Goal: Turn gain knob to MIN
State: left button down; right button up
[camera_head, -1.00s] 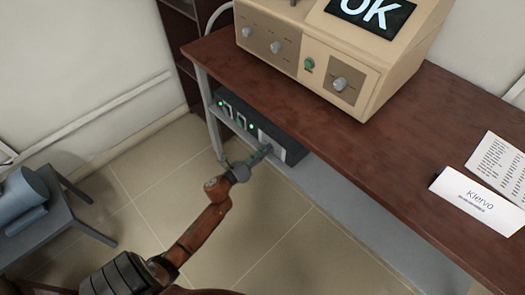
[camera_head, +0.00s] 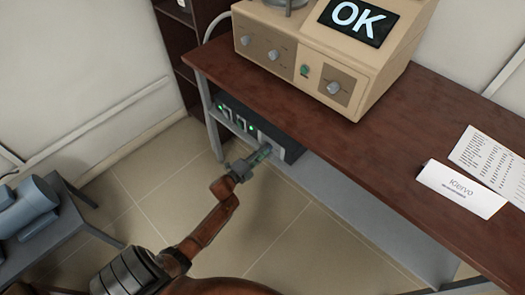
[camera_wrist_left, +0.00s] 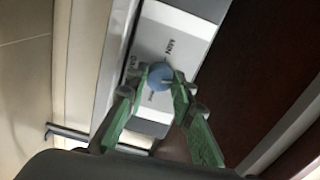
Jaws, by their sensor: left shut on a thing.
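The gain knob (camera_wrist_left: 160,77) is a small round blue-grey knob on a light panel (camera_wrist_left: 158,28) in the left wrist view. A MIN label is printed near it on the panel. My left gripper (camera_head: 264,153) reaches the front of a dark box (camera_head: 290,148) under the table. In the left wrist view its green fingers (camera_wrist_left: 160,80) are shut on the knob, one on each side. In the head view the fingers largely hide the knob. I cannot tell clearly where the knob points. My right gripper is not in view.
The dark box with green lights sits on a shelf below the brown tabletop (camera_head: 400,150). A beige instrument (camera_head: 325,50) showing OK stands on top, with a name card (camera_head: 462,188) and a paper sheet at right. A grey stool (camera_head: 75,235) stands at lower left.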

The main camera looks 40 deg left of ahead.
pick_arm(q)
jog(key=shift+d+f+n+p, duration=0.1)
jog(key=shift+n+p, duration=1.2)
jog(key=shift+n, duration=2.35)
jog(key=shift+f+n+p, duration=0.1)
jog(key=shift+n+p, duration=1.15)
jog(key=shift+n, duration=2.4)
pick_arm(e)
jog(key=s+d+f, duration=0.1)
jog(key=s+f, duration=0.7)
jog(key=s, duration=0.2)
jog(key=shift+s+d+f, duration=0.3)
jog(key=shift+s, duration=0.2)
pick_arm(q)
jog(key=c, duration=1.7)
grip_release()
jog(key=shift+o, duration=0.2)
jog(key=s+a, duration=0.1)
jog(key=s, duration=1.1)
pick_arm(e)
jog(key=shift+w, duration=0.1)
